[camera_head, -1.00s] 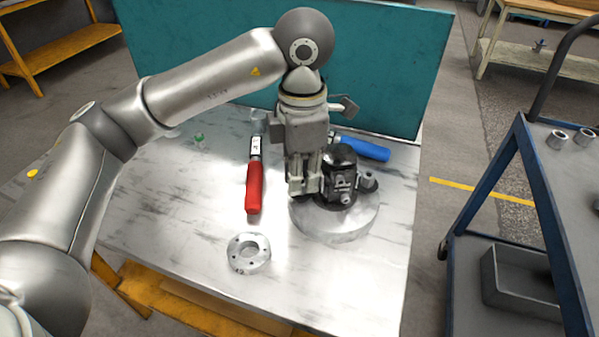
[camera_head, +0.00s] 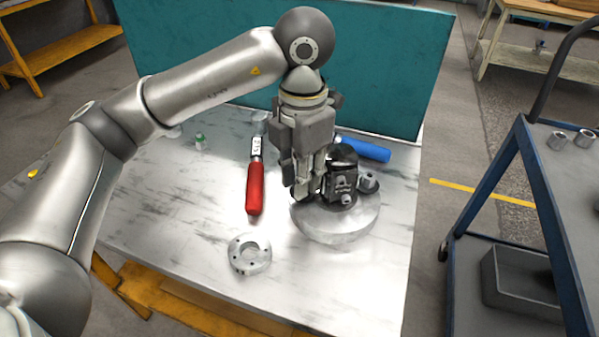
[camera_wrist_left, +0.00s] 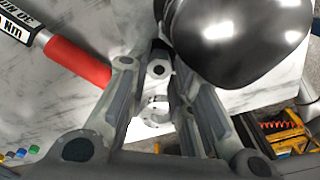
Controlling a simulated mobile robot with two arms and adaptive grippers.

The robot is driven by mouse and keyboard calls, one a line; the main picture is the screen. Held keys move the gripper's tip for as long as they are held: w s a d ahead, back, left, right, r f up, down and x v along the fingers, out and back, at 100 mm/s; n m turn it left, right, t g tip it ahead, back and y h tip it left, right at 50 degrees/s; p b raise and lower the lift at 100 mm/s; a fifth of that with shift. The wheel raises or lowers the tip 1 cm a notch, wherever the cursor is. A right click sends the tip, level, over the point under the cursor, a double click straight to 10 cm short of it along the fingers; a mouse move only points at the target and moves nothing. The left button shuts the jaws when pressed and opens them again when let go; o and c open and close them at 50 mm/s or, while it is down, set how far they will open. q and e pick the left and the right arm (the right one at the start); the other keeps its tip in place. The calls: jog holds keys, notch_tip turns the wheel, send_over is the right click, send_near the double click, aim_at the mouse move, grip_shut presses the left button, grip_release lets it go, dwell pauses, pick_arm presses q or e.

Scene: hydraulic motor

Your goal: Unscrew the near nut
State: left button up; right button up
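The black hydraulic motor (camera_head: 342,182) stands upright on a round metal base (camera_head: 340,228) on the table. A metal nut or fitting (camera_head: 368,182) shows at its right side. My left gripper (camera_head: 303,194) points down at the motor's left side, its fingertips low by the base. A nut there would be hidden by the fingers, and I cannot tell whether they grip one. In the left wrist view, the fingers (camera_wrist_left: 155,75) come close together beside the motor's dark rounded top (camera_wrist_left: 235,40). My right gripper is not in view.
A red-handled torque wrench (camera_head: 254,188) lies left of the gripper. A metal flange ring (camera_head: 249,254) lies in front. A blue-handled tool (camera_head: 364,149) lies behind the motor. A teal panel (camera_head: 200,65) closes the table's back. The front right of the table is clear.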

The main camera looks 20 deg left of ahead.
pick_arm(q)
jog(key=shift+d+r, duration=0.1)
jog(key=shift+d, duration=0.2)
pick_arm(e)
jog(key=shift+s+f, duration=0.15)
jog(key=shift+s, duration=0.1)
pick_arm(q)
jog(key=shift+w+m, duration=0.1)
jog(key=shift+m, duration=0.2)
jog(key=m+b, duration=0.3)
jog(key=m, duration=0.4)
jog(key=shift+w+a+m, duration=0.1)
jog(key=shift+w+m, duration=0.05)
jog(key=shift+m, duration=0.25)
jog(key=shift+a+m, duration=0.1)
jog(key=shift+m, duration=0.9)
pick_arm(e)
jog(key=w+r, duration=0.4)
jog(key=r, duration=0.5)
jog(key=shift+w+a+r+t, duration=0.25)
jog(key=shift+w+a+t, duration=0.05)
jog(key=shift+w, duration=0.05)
pick_arm(q)
jog(key=shift+s, duration=0.2)
jog(key=shift+s+f, duration=0.1)
jog(key=shift+f, duration=0.1)
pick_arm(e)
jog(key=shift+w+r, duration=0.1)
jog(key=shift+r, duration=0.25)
